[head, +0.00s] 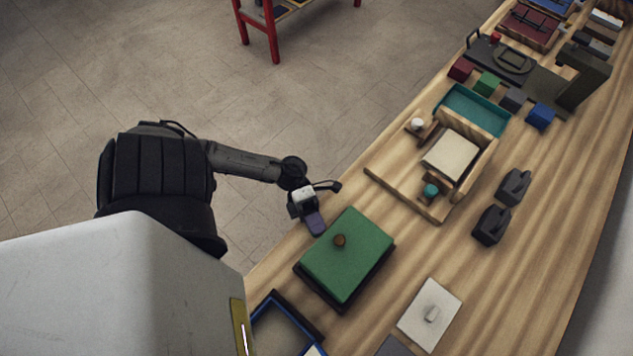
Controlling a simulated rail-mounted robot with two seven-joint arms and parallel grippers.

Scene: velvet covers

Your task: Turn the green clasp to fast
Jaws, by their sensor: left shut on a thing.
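A small teal-green clasp (431,190) sits on the near end of a wooden frame (400,192) on the workbench, right of centre. Which way it is turned is too small to tell. A white clasp (417,124) sits at the frame's far left corner. A pale cream panel (451,154) lies inside the frame. My left gripper (313,217) is at the bench's left edge, left of the frame and well apart from the green clasp. It is shut on a small purple-grey thing (316,224). My right gripper is not in view.
A green-topped box (350,262) with a brown knob stands beside my left gripper. A teal tray (473,110) lies behind the frame. Two dark blocks (491,225) stand right of it. A white plate (430,315) and a blue-rimmed tray (283,318) lie nearer.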

